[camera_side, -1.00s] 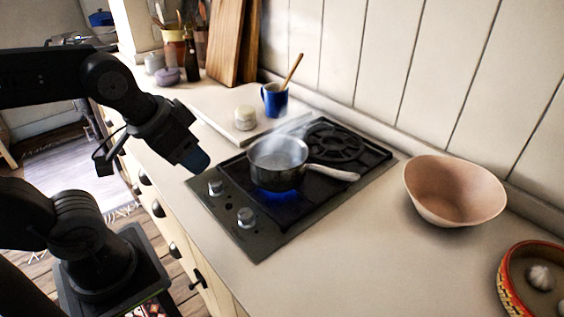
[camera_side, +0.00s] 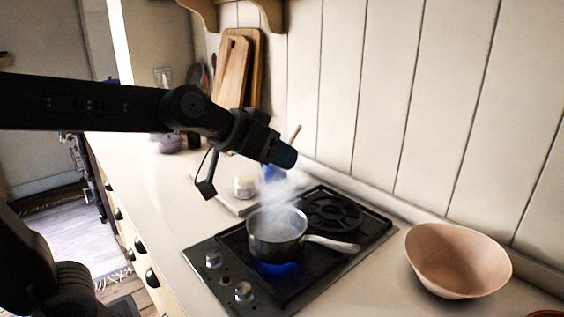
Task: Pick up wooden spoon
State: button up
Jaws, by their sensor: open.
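The wooden spoon (camera_side: 295,133) stands tilted in the blue mug (camera_side: 271,174) behind the stove. Only the top of its handle shows; the rest is hidden by my arm and the mug. My gripper (camera_side: 287,155) is in front of the mug and the spoon in this view, close to the handle. It is open. I cannot tell how far it is from the spoon in depth, and no contact is visible.
A steaming saucepan (camera_side: 275,240) sits over a blue flame on the stove (camera_side: 237,262). A small pale jar (camera_side: 244,187) stands on a board near the mug. Wooden cutting boards (camera_side: 231,72) lean on the wall. A large bowl (camera_side: 457,262) is at right.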

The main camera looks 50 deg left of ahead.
jog(key=w+a+r+n+t+y, duration=0.2)
jog(key=w, duration=0.6)
jog(key=w+a+r+n+t+y, duration=0.1)
jog(key=w+r+n+t+y, duration=0.15)
jog(key=w, duration=0.45)
jog(key=w+a+r+n+t+y, duration=0.1)
jog(key=w+a+n+y, duration=0.1)
jog(key=w, duration=0.6)
jog(key=w+a+f+n+g+y, duration=0.4)
jog(key=w+a+f+n+y, duration=0.1)
jog(key=f+y, duration=0.25)
jog(key=s+a+f+n+g+y, duration=0.1)
jog(key=s+f+n+g+y, duration=0.15)
jog(key=f+g, duration=0.35)
jog(key=s+a+f+n+g+y, duration=0.1)
jog(key=a+f+n+g+y, duration=0.15)
jog(key=f+g+y, duration=0.35)
jog(key=shift+w+a+f+t+h, duration=0.1)
jog(key=shift+a+f+t+h, duration=0.25)
jog(key=shift+a, duration=1.8)
jog(key=shift+w+a+f+t+h, duration=0.15)
jog(key=shift+a+h, duration=0.35)
jog(key=shift+a, duration=1.6)
jog(key=shift+a+f+t+h, duration=0.15)
jog(key=shift+a+f+h, duration=0.2)
jog(key=shift+a, duration=1.8)
jog(key=shift+r, duration=0.1)
jog(key=shift+c, duration=0.3)
jog(key=shift+n, duration=0.25)
grip_shut()
